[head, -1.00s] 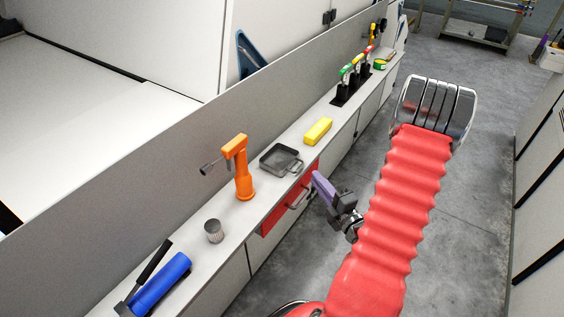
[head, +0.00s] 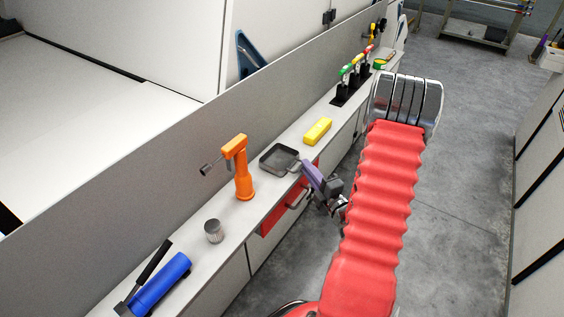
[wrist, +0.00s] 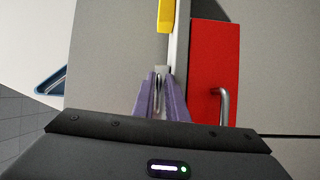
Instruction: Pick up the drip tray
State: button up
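The drip tray (head: 266,165) is a dark grey, shallow square pan with a loop handle on its right side. It sits flat on the narrow counter in the head view. My gripper (head: 306,166), with purple fingers, is at the handle end of the tray, over the counter's front edge. In the wrist view my gripper (wrist: 160,78) has its fingers apart, with a thin metal bar, apparently the tray's handle (wrist: 157,92), between them. Contact with the fingers cannot be made out. The tray's body is not clear in the wrist view.
A yellow block (head: 317,131) lies beyond the tray. An orange tool (head: 241,172) stands on the near side, then a metal cup (head: 214,231) and a blue tool (head: 160,285). A red drawer front (head: 285,207) with a handle is below. A grey panel (head: 150,160) backs the counter.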

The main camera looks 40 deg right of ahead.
jog(key=shift+w+d, duration=0.15)
jog(key=shift+w, duration=0.7)
jog(key=shift+c, duration=0.2)
grip_shut()
jog(key=shift+r, duration=0.1)
notch_tip(320, 180, up, 10)
dwell(0.7)
dwell(0.8)
